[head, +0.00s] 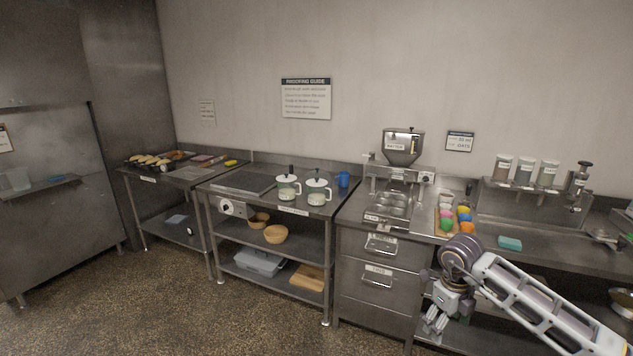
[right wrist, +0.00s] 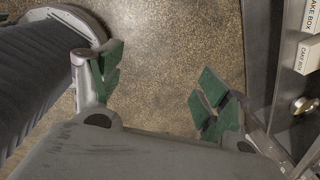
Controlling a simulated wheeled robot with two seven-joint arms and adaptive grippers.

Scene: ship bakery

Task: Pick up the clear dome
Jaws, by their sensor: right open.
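I cannot make out a clear dome for certain in either view. My right gripper (head: 435,322) hangs low in the head view, in front of the drawer unit and below the counter top. In the right wrist view its green-padded fingers (right wrist: 155,90) are spread apart with only the speckled floor between them, so it is open and empty. My left gripper is in neither view.
White boxes labelled cake box (right wrist: 308,55) stand close to the right finger. Two lidded white pots (head: 289,190) and a blue cup (head: 343,180) stand on the middle table. A clear bin (head: 258,263) is on its bottom shelf. The floor (head: 180,300) in front is free.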

